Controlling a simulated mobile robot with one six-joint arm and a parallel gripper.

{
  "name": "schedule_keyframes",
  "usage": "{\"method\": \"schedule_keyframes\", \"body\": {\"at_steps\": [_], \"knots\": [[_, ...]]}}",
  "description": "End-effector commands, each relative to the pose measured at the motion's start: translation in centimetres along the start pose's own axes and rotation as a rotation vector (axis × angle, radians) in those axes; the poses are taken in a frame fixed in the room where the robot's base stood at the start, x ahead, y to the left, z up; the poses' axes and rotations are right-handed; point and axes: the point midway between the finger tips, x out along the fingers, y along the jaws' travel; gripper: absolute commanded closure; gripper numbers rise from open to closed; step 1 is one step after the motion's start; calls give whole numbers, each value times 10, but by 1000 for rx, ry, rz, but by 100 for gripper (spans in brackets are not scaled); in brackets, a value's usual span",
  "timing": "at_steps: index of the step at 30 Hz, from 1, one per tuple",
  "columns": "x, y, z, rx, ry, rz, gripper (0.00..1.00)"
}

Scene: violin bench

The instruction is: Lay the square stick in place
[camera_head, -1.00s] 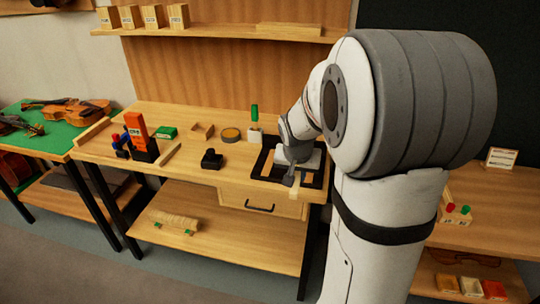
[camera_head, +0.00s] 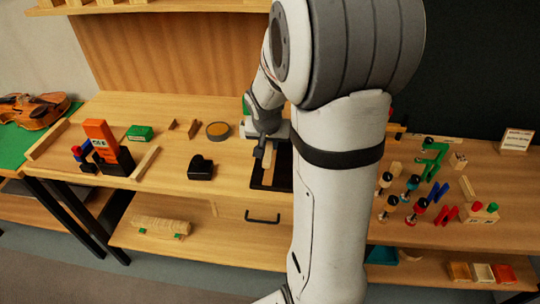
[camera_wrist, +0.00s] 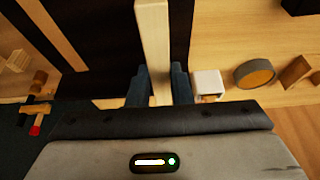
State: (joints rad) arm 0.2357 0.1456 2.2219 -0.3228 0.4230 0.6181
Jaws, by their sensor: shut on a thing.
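A pale square wooden stick (camera_wrist: 153,45) is between the two dark fingers of my gripper (camera_wrist: 160,88) in the wrist view, and my gripper is shut on it. The stick extends away from the fingers above a black mat (camera_wrist: 105,45). In the head view my gripper (camera_head: 266,143) is over the back part of the black mat (camera_head: 262,187), and the pale stick (camera_head: 268,158) shows below it. I cannot tell whether the stick touches the mat. My arm hides the right part of the mat.
A round tin (camera_head: 218,130), a black block (camera_head: 201,168) and a green box (camera_head: 139,133) stand left of the mat. A white block (camera_wrist: 207,83) is close beside my fingers. Several small tools and a green clamp (camera_head: 432,158) crowd the right bench.

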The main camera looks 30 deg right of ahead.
Motion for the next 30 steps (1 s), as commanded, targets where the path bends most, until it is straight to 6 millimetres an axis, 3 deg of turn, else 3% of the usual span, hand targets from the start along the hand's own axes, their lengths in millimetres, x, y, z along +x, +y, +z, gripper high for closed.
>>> {"method": "schedule_keyframes", "body": {"at_steps": [13,26,27,30], "knots": [[54,3,22,6,-1,3,100],[60,3,24,8,1,2,100],[60,3,24,8,1,2,80],[59,3,23,8,1,2,72]]}}
